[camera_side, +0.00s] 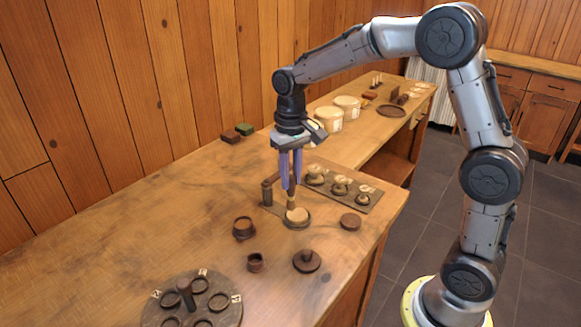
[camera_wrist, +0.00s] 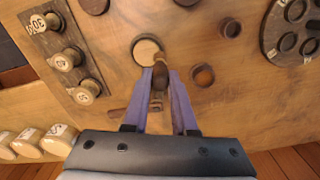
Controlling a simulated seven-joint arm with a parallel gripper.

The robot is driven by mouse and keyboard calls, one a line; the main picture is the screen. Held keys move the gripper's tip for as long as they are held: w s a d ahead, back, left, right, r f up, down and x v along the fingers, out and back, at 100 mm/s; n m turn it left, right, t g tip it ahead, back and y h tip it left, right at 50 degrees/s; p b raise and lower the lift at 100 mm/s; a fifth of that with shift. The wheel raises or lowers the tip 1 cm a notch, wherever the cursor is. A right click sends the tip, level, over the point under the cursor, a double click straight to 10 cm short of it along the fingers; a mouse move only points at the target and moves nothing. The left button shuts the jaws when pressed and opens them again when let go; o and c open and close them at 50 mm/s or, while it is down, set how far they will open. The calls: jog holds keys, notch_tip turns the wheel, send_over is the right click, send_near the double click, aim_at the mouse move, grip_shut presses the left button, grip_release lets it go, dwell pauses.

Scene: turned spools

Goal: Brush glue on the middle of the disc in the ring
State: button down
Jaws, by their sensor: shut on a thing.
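My gripper (camera_side: 291,186), with purple fingers, is shut on a brush and points straight down. The brush (camera_side: 291,203) has a wooden handle, and it also shows between the fingers in the wrist view (camera_wrist: 160,76). Its lower end is over or on the pale disc (camera_side: 298,216); I cannot tell whether it touches. The disc sits in a dark ring (camera_side: 287,224) on the bench. In the wrist view the disc (camera_wrist: 146,50) shows pale, with the brush end at its lower right edge. I cannot make out any glue on it.
A dark post (camera_side: 267,192) stands close behind the ring. A board of labelled spools (camera_side: 340,188) is to the right, a round holed tray (camera_side: 228,314) in front.

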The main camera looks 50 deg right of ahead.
aim_at(289, 195)
notch_tip(289, 195, down, 4)
jog(key=shift+r, duration=0.25)
jog(key=shift+d+f, duration=0.25)
jog(key=shift+f, duration=0.05)
jog(key=shift+d, duration=2.7)
jog(key=shift+a, duration=3)
jog(key=shift+w+d, duration=0.2)
jog(key=shift+d, duration=2.75)
jog(key=shift+a, duration=3)
jog(key=shift+d+r, duration=0.1)
jog(key=shift+r, duration=3.95)
